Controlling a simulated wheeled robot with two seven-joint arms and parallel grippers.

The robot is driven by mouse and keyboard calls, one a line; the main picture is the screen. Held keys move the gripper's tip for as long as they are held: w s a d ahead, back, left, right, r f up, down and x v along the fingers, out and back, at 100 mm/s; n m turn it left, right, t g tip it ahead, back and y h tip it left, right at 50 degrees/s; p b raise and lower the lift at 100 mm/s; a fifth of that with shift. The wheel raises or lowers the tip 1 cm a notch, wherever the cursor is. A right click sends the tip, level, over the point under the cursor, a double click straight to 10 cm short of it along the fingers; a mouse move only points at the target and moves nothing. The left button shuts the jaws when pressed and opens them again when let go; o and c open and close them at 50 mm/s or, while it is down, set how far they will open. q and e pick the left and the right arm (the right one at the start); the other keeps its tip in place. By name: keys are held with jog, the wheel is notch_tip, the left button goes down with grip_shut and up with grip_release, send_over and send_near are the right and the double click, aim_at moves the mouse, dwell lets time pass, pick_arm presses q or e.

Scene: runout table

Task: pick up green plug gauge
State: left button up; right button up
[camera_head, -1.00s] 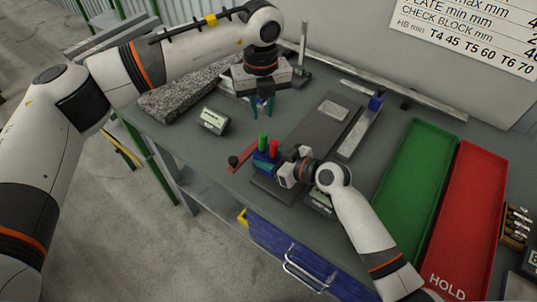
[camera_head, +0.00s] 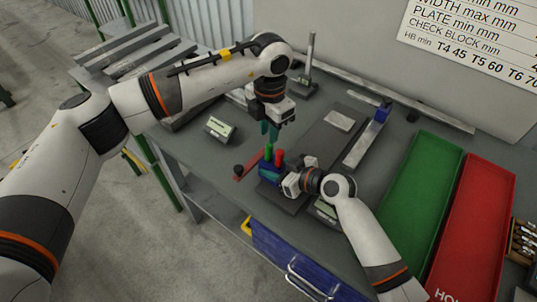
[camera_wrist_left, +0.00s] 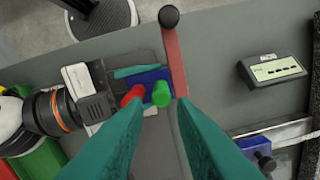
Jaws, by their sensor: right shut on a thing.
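The green plug gauge (camera_head: 268,151) stands upright in a small blue block (camera_head: 268,173), beside a red plug gauge (camera_head: 280,158). In the left wrist view the green gauge (camera_wrist_left: 162,94) shows beyond my fingertips, with the red one (camera_wrist_left: 134,95) to its left. My left gripper (camera_head: 269,132) is open and empty, just above the green gauge in the head view. Its two teal fingers (camera_wrist_left: 158,103) are spread in the wrist view. My right gripper (camera_head: 277,179) is shut on the blue block from the right; its fingertips are partly hidden.
A red bar with a black knob (camera_head: 239,169) lies left of the block. A small display box (camera_head: 220,128) stands further left. A dark plate (camera_head: 325,145) lies behind my right gripper. Green (camera_head: 420,195) and red (camera_head: 470,225) trays lie to the right.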

aim_at(269, 145)
pick_arm(q)
notch_tip(269, 145, down, 9)
jog(key=shift+w+a+r, duration=0.1)
jog(key=shift+r, duration=0.1)
grip_shut()
